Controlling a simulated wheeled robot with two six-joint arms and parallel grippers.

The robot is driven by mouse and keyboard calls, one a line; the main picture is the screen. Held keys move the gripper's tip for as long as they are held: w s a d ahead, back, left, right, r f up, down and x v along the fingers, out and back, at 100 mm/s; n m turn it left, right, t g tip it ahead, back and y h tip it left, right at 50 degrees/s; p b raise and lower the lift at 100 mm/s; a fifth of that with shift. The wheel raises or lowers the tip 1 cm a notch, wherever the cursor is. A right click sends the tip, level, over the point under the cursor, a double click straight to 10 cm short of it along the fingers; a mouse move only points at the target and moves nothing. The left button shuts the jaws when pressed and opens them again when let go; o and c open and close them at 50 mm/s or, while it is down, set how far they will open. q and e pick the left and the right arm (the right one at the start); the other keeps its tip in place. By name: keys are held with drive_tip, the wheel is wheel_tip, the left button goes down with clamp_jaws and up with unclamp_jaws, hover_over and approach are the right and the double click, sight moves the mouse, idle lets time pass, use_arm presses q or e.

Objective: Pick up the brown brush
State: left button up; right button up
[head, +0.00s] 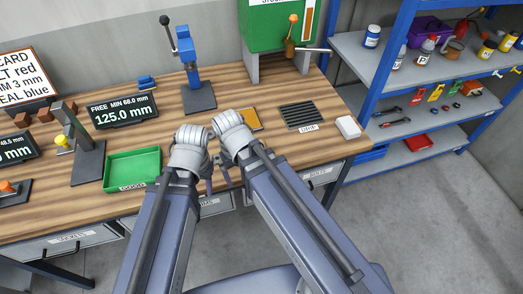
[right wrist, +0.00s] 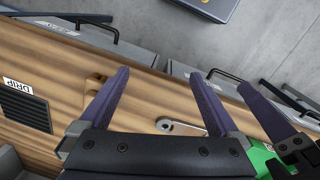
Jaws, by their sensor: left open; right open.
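I cannot clearly pick out a brown brush. A tan wooden piece (right wrist: 95,84) lies on the bench near its front edge in the right wrist view, partly behind a finger; I cannot tell if it is the brush. My right gripper (right wrist: 158,74) is open and empty above the bench edge, its fingers apart with the tan piece close by the left one. My left gripper (head: 208,184) is open over the front edge of the bench, partly hidden by my arms. One of its purple fingers (right wrist: 262,112) also shows in the right wrist view.
A green tray (head: 132,184) stands left of my arms. A drip grate (head: 302,116), a white block (head: 348,127) and an orange pad (head: 251,119) lie to the right. A metal wrench-like part (right wrist: 180,127) lies near the front edge. A blue shelf rack stands right.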

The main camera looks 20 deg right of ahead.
drive_tip(key=w+d+m, duration=0.1)
drive_tip(key=w+d, duration=0.2)
drive_tip(key=w, duration=0.1)
drive_tip(key=w+d+r+m+p, duration=0.1)
drive_tip(key=w+d, duration=0.2)
drive_tip(key=w, duration=0.1)
drive_tip(key=w+d+r+m+y+p, duration=0.1)
drive_tip(key=w+d, duration=0.2)
drive_tip(key=w, duration=0.2)
drive_tip(key=shift+d, duration=0.2)
drive_tip(key=f+b, duration=0.8)
drive_tip(key=shift+s+d, duration=0.1)
drive_tip(key=shift+s, duration=0.25)
drive_tip(key=shift+r, duration=0.15)
clamp_jaws()
drive_tip(key=shift+r, duration=0.1)
wheel_tip(320, 180, up, 10)
drive_tip(key=p, duration=1)
